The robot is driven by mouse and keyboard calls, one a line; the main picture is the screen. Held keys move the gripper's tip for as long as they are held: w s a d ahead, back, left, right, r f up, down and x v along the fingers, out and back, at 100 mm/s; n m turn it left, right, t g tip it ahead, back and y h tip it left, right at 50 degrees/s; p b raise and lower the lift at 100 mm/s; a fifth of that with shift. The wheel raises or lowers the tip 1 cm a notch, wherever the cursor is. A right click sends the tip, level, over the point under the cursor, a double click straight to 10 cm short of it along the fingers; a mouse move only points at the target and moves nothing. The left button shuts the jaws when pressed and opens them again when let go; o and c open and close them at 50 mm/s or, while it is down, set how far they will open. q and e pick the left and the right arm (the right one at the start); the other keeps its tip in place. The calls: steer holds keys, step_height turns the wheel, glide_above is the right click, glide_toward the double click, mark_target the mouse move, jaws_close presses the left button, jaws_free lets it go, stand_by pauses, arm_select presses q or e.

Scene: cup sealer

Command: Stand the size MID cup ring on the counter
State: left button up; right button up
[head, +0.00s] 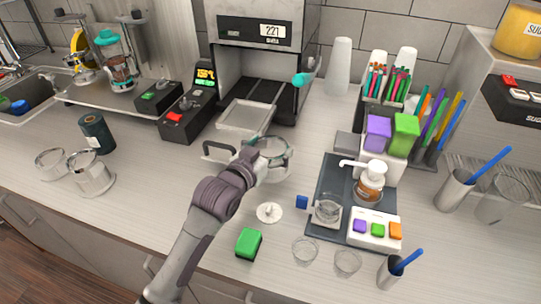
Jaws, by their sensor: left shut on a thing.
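My left gripper (262,160) reaches in from the lower left to the middle of the counter (150,215), in front of the cup sealer. It is shut on a round metallic cup ring (288,157), partly hidden by the gripper. I cannot read a size on this ring, nor tell whether it touches the counter or hangs just above it. Two more metal rings, one at the far left (50,163) and one beside it (91,174), stand on the left of the counter. My right gripper is not in view.
The cup sealer (255,32) has its tray (246,115) pulled out behind the held ring, with a black handle (218,152) close by. A white round piece (269,212), green block (248,243) and dark mat (325,185) lie nearer. The counter's left front is clear.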

mark_target(277, 149)
arm_select(q)
steer(key=shift+w+a+f, duration=0.15)
steer(key=shift+w, duration=0.05)
step_height(277, 149, down, 3)
steer(key=shift+s+f+p, duration=0.1)
steer(key=shift+p, duration=0.3)
steer(key=shift+f, duration=0.35)
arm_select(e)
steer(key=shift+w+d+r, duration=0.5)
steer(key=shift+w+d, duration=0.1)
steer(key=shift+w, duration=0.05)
arm_select(q)
steer(key=shift+f, duration=0.1)
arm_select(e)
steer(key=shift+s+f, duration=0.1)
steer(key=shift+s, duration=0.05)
arm_select(q)
steer(key=o, duration=1.6)
steer(key=shift+c, duration=0.2)
